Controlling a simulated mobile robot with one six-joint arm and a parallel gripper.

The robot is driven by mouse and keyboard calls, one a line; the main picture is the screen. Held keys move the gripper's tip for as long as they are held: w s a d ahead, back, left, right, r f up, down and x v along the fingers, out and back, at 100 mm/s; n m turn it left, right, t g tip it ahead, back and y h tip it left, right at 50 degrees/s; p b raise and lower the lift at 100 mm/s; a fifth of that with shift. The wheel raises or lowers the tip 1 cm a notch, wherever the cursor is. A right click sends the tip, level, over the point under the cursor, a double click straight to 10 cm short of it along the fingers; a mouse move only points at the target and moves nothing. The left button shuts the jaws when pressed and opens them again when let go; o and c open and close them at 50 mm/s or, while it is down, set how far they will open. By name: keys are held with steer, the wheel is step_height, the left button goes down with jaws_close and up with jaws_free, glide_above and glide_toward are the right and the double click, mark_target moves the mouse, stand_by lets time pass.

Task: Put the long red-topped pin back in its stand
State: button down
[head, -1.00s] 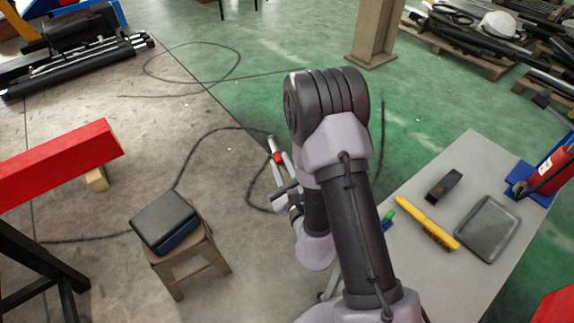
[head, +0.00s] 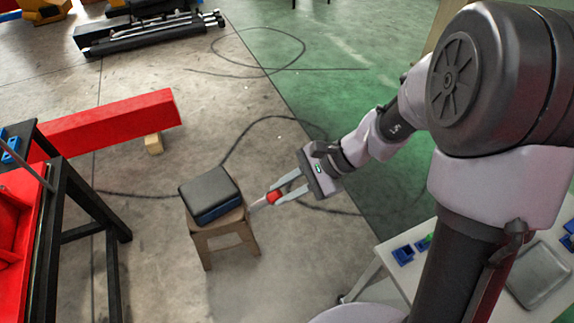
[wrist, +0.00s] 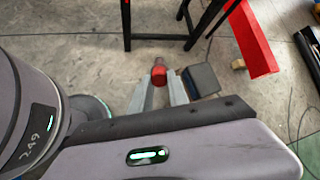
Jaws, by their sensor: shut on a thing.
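My gripper (head: 278,197) is shut on the red top of the pin (head: 273,196), in the middle of the head view. A pale shaft sticks out from it to the left, tilted, its tip close to the stool. In the wrist view the red top (wrist: 159,76) sits between the two fingers, and the shaft is mostly hidden. Blue holders stand on the grey table at right (head: 403,256) and on the black-legged bench at left (head: 10,150). I cannot tell which is the pin's stand.
A wooden stool (head: 222,228) with a dark-lidded blue box (head: 209,194) stands just left of the pin. A red beam (head: 120,122) and the black-legged bench (head: 115,220) with a red tray (head: 15,225) are at left. A cable (head: 240,145) lies on the floor.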

steer(key=s+d+f+n+g+h+p, duration=0.1)
steer(key=s+d+f+n+h, duration=0.1)
steer(key=s+d+n+h, duration=0.35)
steer(key=s+d+f+n+g+h+p, duration=0.1)
steer(key=s+d+f+n+g+h, duration=0.15)
steer(key=d+n, duration=0.5)
steer(key=w+d+r+n+t+h, duration=0.1)
steer(key=d+n+t, duration=0.2)
steer(key=d, duration=1.8)
steer(key=n, duration=0.3)
steer(key=shift+w+r+t, duration=0.2)
steer(key=shift+r+t, duration=0.15)
steer(key=shift+r, duration=0.05)
steer(key=shift+p, duration=0.3)
step_height(320, 180, down, 6)
steer(key=b, duration=0.4)
steer(key=shift+w+a+r, duration=0.1)
steer(key=shift+a+r, duration=0.05)
steer(key=shift+r, duration=0.1)
